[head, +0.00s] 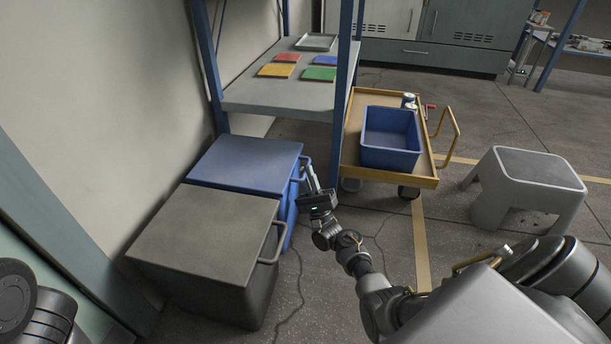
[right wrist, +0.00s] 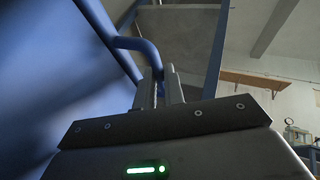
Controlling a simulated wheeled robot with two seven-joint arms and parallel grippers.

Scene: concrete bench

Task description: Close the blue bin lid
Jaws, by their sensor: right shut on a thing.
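The blue bin (head: 290,210) stands by the wall, behind the dark grey bin. Its blue lid (head: 245,163) lies flat or nearly flat across the top; I cannot tell if a small gap is left under its edge. The lid's bar handle (right wrist: 136,43) sticks out on the right side. My right gripper (head: 309,166) is at this handle, its fingers shut on the bar, which also shows in the right wrist view between the fingers (right wrist: 160,88). Only part of my left arm shows at the bottom left; its gripper is out of view.
The grey bin (head: 205,235) with a shut lid stands in front of the blue one. A shelf (head: 275,98) with coloured trays is behind. A yellow cart (head: 350,150) carrying a blue tub (head: 390,155) and a grey step stool (head: 525,175) are to the right. Floor between is clear.

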